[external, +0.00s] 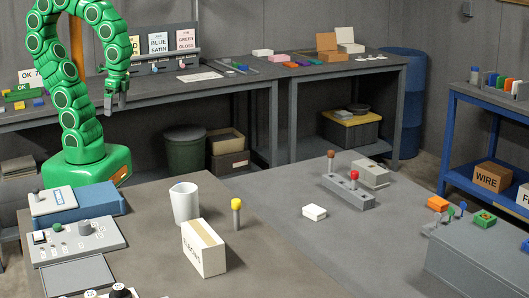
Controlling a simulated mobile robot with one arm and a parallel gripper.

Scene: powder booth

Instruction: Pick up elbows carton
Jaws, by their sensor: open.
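The elbows carton (203,249) is a white box with a tan strip along its top and lettering on its side. It stands upright on the grey table, in front of a white pitcher. My gripper (116,106) hangs from the green arm at the upper left, pointing down, high above the table and well apart from the carton. It is open, with nothing seen between its fingers.
A white pitcher (185,203) and a yellow-topped peg (236,212) stand close behind the carton. Control boxes (80,240) lie to the left. A small white box (314,212) and a lever block (348,190) are to the right. The table between is clear.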

